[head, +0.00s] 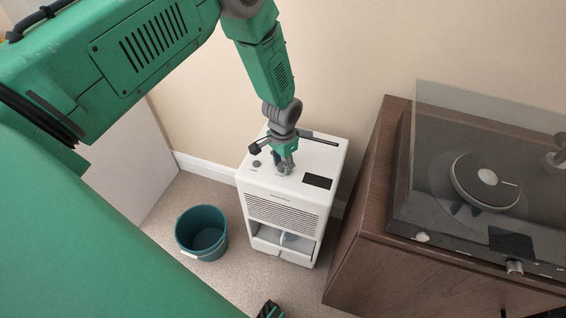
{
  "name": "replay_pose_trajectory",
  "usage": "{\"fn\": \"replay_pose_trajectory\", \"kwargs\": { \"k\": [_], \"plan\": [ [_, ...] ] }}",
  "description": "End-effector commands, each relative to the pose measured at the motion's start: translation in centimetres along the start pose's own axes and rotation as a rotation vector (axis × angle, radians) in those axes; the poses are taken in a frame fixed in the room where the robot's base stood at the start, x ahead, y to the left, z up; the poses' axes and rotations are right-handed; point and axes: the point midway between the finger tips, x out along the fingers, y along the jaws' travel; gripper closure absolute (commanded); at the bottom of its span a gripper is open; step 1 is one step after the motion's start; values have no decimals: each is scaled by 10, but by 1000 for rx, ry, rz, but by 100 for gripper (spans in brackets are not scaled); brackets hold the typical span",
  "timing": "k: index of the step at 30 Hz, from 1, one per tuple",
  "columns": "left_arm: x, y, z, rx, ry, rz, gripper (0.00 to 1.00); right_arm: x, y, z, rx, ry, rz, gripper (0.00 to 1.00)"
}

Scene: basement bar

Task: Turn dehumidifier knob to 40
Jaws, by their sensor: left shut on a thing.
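The white dehumidifier (286,212) stands upright on the carpet against the wall, in the middle of the head view. Its top has a dark display panel (317,181), a small round grey button or dial (256,163) at the left and a dark slot (318,138) at the back. My left gripper (284,168) reaches down from above to the top panel, left of the display. It is shut on what seems to be the knob, which its fingers mostly hide. I cannot read the knob's setting.
A teal bucket (187,238) stands on the carpet left of the dehumidifier. A wooden cabinet (366,235) with a turntable (486,181) under a clear lid stands close at the right.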

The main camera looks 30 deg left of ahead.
Motion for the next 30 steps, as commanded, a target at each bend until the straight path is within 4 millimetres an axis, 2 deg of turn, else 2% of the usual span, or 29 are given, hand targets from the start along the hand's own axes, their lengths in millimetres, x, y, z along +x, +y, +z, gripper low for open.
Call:
{"fn": "replay_pose_trajectory", "kwargs": {
  "k": [6,7,8,9,20,23,30],
  "plan": [
    [-1,-1,-1,-2,2,-2,100,0,0,0,0,0,0,60],
    [-1,-1,-1,-1,2,-2,65,0,0,0,0,0,0,60],
    [-1,-1,-1,-1,2,-2,55,0,0,0,0,0,0,60],
    [-1,-1,-1,-1,2,-2,52,0,0,0,0,0,0,60],
    [-5,-1,-1,0,1,-1,52,0,0,2,0,2,0,60],
    [-18,-1,-2,0,4,-1,52,-1,0,2,0,3,0,60],
    [-68,-1,-2,-1,5,-2,52,-1,0,2,0,3,0,60]
  ]
}}
